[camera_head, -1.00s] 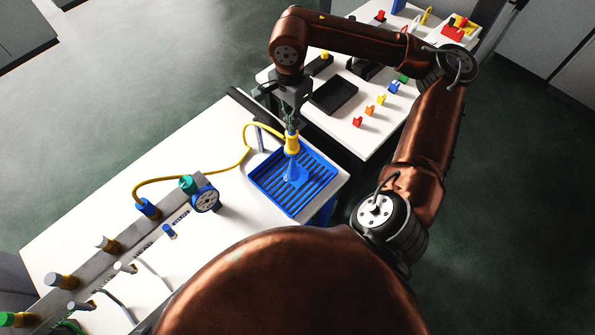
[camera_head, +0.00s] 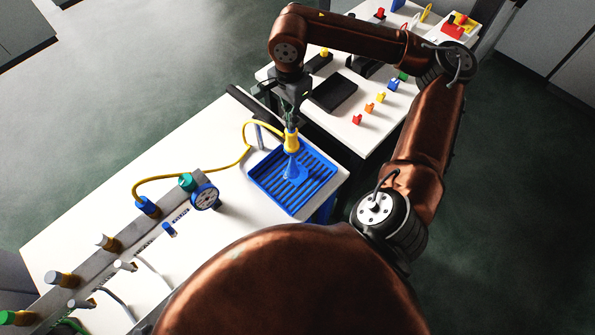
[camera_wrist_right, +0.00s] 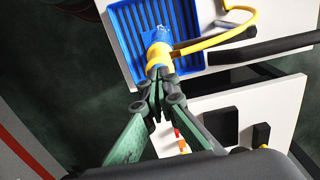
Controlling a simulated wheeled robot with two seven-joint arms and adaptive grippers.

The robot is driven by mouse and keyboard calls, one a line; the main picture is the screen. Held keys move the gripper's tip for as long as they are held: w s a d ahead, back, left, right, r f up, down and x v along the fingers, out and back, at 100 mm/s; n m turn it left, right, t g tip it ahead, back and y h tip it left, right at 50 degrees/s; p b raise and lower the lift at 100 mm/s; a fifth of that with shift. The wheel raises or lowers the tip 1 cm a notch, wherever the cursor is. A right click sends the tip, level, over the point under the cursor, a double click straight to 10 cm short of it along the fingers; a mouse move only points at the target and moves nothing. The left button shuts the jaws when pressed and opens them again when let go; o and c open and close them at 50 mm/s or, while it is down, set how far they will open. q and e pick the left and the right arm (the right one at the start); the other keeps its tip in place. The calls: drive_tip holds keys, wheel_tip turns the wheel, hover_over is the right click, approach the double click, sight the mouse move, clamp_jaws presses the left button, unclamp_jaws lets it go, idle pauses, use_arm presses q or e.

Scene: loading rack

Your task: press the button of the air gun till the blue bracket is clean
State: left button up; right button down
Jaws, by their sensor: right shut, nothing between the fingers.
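My right gripper (camera_head: 291,121) points down at the top of the air gun, shut and empty. In the right wrist view the fingertips (camera_wrist_right: 160,76) are together at the yellow air gun (camera_wrist_right: 158,55), apparently touching it. The button is hidden by the fingers. My left gripper is out of view.
A yellow hose (camera_head: 222,168) runs from the air gun to a grey valve rail (camera_head: 130,236) with knobs and a round gauge (camera_head: 205,196). Behind, a second white table holds a black tray (camera_head: 334,92) and several small coloured blocks. The white tabletop left of the hose is clear.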

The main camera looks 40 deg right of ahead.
idle(0.6)
drive_tip(key=shift+r+p, duration=1.8)
drive_tip(key=shift+r, duration=1.25)
